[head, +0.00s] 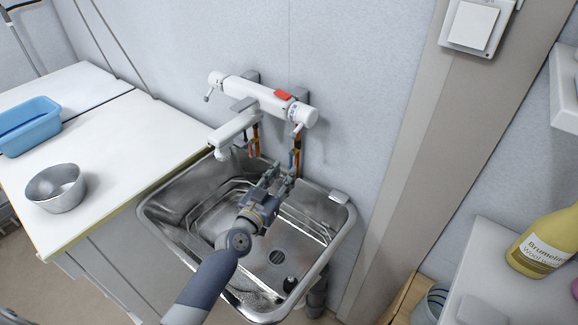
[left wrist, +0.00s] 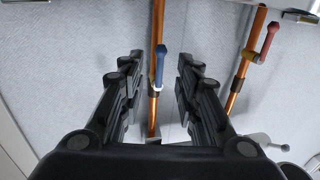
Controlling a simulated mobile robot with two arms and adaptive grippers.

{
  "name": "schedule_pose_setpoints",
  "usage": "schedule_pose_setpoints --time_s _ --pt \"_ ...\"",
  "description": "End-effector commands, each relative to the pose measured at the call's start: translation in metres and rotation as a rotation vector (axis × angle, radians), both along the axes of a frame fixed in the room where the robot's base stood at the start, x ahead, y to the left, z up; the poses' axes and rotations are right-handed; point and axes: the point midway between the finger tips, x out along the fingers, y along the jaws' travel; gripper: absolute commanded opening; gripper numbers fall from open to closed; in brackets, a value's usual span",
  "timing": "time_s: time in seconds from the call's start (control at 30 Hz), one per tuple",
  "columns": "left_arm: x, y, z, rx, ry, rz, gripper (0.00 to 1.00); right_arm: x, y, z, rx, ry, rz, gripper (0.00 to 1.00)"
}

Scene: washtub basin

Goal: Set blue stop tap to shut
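The blue stop tap (left wrist: 159,65) shows in the left wrist view as a blue lever on a copper pipe (left wrist: 153,115). Its lever lies roughly along the pipe, as seen from this camera. My left gripper (left wrist: 159,75) is open, with one finger on each side of the tap and pipe in the picture; I see no contact. In the head view the left gripper (head: 279,178) is over the basin (head: 205,222), in front of the right-hand pipes (head: 297,155), and partly hides them. My right gripper is not in view.
A red-handled tap (left wrist: 270,38) sits on a second copper pipe. A white wall mixer (head: 258,96) with a spout hangs above the basin. A metal bowl (head: 56,188) and blue tub (head: 28,125) stand on the left counter. A yellow bottle (head: 545,245) is at right.

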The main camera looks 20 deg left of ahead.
Motion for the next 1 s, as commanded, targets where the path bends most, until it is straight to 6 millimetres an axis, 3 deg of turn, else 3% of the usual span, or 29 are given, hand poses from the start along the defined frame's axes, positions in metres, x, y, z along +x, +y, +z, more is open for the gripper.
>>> schedule_pose_setpoints --time_s 0.1,0.27,0.67,0.8,1.0 --pt "0.02 -0.003 0.0 0.0 -0.001 0.0 0.31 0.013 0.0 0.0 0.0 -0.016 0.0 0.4" --pt "0.035 -0.006 0.0 -0.001 0.0 0.0 0.31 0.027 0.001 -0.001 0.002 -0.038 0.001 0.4" --pt "0.041 -0.007 0.0 -0.001 0.0 0.0 0.31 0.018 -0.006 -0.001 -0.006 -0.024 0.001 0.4" --pt "0.041 -0.007 0.0 -0.001 0.001 0.0 0.01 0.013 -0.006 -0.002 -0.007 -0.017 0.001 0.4" --pt "0.041 -0.007 0.0 -0.001 0.001 0.0 0.0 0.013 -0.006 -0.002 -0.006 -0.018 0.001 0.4"
